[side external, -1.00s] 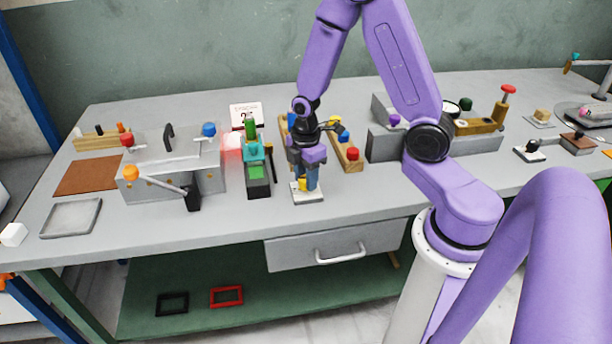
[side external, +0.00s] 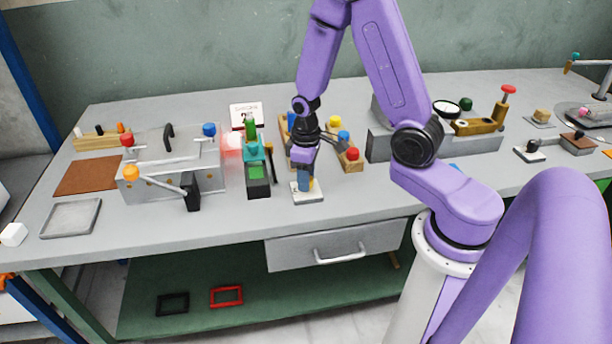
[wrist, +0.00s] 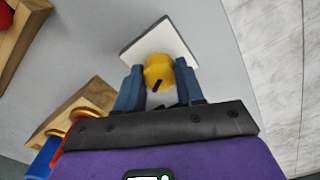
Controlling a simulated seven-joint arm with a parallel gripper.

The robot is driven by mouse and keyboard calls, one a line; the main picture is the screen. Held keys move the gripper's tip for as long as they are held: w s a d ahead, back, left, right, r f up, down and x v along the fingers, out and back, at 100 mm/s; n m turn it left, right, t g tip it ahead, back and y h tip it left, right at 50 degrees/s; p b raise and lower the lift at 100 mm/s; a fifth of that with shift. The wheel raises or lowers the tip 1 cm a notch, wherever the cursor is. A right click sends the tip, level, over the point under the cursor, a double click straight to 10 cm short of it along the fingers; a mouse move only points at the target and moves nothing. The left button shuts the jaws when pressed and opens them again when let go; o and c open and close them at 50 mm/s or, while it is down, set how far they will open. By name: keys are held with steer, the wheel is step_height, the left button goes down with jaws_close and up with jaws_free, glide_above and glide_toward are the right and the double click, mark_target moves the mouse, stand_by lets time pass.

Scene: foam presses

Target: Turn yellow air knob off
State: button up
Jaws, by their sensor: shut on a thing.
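The yellow air knob (wrist: 158,70) sits on a white square plate (wrist: 172,42) near the front of the bench. A short black mark on the knob shows in the wrist view. My gripper (wrist: 160,80) points down with its blue-grey fingers on either side of the knob, shut on it. In the side view my gripper (side external: 305,183) is low over the white plate (side external: 308,197), and a finger hides most of the knob there.
A wooden rack with blue, yellow and red knobs (side external: 352,154) stands close behind and right of my gripper. A small green-topped press (side external: 258,172) is just to the left. Further left is a grey press with an orange-balled lever (side external: 131,173).

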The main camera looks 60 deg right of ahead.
steer(key=m, duration=0.5)
steer(key=shift+m, duration=0.4)
stand_by(0.4)
steer(key=o, duration=1)
steer(key=shift+o, duration=0.2)
step_height(320, 180, up, 18)
steer(key=shift+f, duration=0.25)
